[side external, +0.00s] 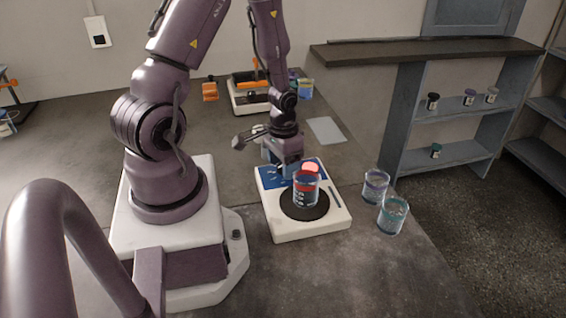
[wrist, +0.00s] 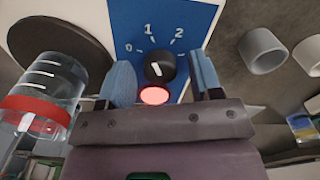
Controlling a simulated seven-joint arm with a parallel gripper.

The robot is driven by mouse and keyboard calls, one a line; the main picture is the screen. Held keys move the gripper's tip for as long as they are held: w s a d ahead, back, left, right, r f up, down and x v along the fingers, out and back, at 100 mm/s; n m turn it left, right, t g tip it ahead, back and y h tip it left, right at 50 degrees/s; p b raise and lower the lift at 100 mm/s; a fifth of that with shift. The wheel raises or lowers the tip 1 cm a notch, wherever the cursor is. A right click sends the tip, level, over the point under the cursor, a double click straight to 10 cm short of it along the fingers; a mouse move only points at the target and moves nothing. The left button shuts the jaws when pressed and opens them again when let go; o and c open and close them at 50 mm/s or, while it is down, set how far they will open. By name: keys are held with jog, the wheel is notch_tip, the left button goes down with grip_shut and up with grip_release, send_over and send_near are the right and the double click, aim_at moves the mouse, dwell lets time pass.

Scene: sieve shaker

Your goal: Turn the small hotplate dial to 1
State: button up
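The white hotplate (side external: 283,228) stands on the bench, with a blue panel (wrist: 185,18) marked 0, 1 and 2. The black dial (wrist: 165,62) sits on this panel; its white line is tilted slightly left and appears roughly lined up with the 1. A red lamp (wrist: 153,96) glows just below the dial in the wrist view. My gripper (wrist: 162,80) is open, with one blue-padded finger on each side of the dial. Gaps show between the fingers and the dial. In the side view my gripper (side external: 289,163) is low over the panel, and the dial is hard to make out.
A glass beaker (side external: 306,190) with a red band stands on the dark round plate (side external: 287,208), close to my gripper. Two jars (side external: 376,185) (side external: 392,214) stand to the right. Another device (side external: 249,95) is behind. The front bench is clear.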

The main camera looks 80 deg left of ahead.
notch_tip(320, 180, up, 13)
dwell(0.7)
dwell(0.3)
jog(key=s+d+r+m+t, duration=0.3)
jog(key=d+r+t, duration=0.2)
jog(key=d+r, duration=1.1)
jog(key=shift+s+r+t, duration=0.3)
jog(key=shift+s+r, duration=0.05)
jog(key=shift+r, duration=0.25)
